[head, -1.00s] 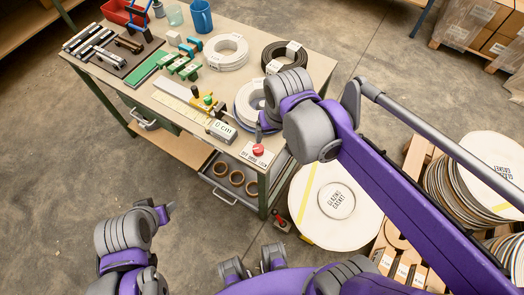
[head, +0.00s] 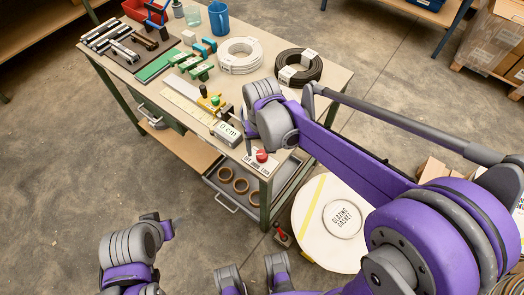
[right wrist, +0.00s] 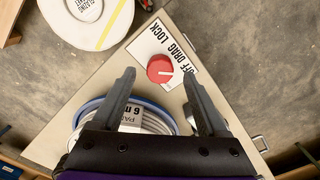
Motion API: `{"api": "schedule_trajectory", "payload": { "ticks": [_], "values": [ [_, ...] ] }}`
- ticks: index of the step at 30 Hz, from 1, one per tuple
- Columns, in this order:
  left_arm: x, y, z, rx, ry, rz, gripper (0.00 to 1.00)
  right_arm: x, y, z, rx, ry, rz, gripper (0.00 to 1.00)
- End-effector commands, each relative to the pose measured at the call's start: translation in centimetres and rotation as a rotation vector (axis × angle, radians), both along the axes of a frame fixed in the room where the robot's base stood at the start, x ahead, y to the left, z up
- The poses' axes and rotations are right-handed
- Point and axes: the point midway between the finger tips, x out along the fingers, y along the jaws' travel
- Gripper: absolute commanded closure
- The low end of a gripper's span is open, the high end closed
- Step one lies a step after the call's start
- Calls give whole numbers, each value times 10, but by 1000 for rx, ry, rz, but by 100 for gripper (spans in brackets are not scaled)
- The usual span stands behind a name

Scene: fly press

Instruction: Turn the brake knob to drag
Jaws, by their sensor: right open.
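The red brake knob (head: 262,156) sits on a white plate (head: 256,166) at the table's near corner. In the right wrist view the knob (right wrist: 160,70) has a white pointer line aimed right, toward the "OFF" end of the plate's lettering "OFF DRAG LOCK" (right wrist: 180,50). My right gripper (head: 249,146) is just above and left of the knob. In the right wrist view its open fingers (right wrist: 160,74) are on both sides of the knob in the picture; I see no contact. My left gripper (head: 164,224) is at the lower left, away from the table; its jaw opening is unclear.
A digital readout (head: 227,131) stands left of the knob. A blue-rimmed reel (right wrist: 150,112) shows beneath the right gripper in the wrist view. A black coil (head: 299,68) and white coil (head: 240,55) lie further back. A round glazing gasket stack (head: 325,235) stands right of the table.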

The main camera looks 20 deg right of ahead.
Motion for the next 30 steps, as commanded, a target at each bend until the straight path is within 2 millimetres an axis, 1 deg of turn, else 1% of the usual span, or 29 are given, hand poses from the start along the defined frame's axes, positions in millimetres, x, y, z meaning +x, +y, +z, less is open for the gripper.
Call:
{"api": "schedule_trajectory", "payload": {
  "ticks": [1,3,6,14,15,17,18,20,24,26,27,30],
  "values": [
    [0,0,-1,0,0,0,40,0,0,-7,0,0,0,24],
    [0,0,-2,0,1,0,40,0,0,-13,0,0,0,24],
    [0,0,-2,0,1,0,40,0,0,-17,0,0,0,24],
    [0,0,-2,0,1,0,40,0,0,-18,0,-1,0,24],
    [0,0,-2,0,1,0,40,0,0,-18,0,-1,0,27],
    [0,0,-2,0,1,0,40,0,0,-18,0,-1,0,38],
    [0,0,-2,0,1,0,40,0,0,-18,0,-1,0,45],
    [0,0,-2,0,1,0,40,0,0,-18,0,-1,0,56],
    [0,0,-2,0,1,0,40,0,0,-18,0,-1,0,81],
    [0,0,-2,0,1,0,40,0,0,-18,0,-1,0,92],
    [0,0,-2,0,1,0,40,0,0,-18,0,-1,0,99],
    [0,0,-2,0,1,0,40,0,0,-18,0,-1,0,100]
  ]
}}
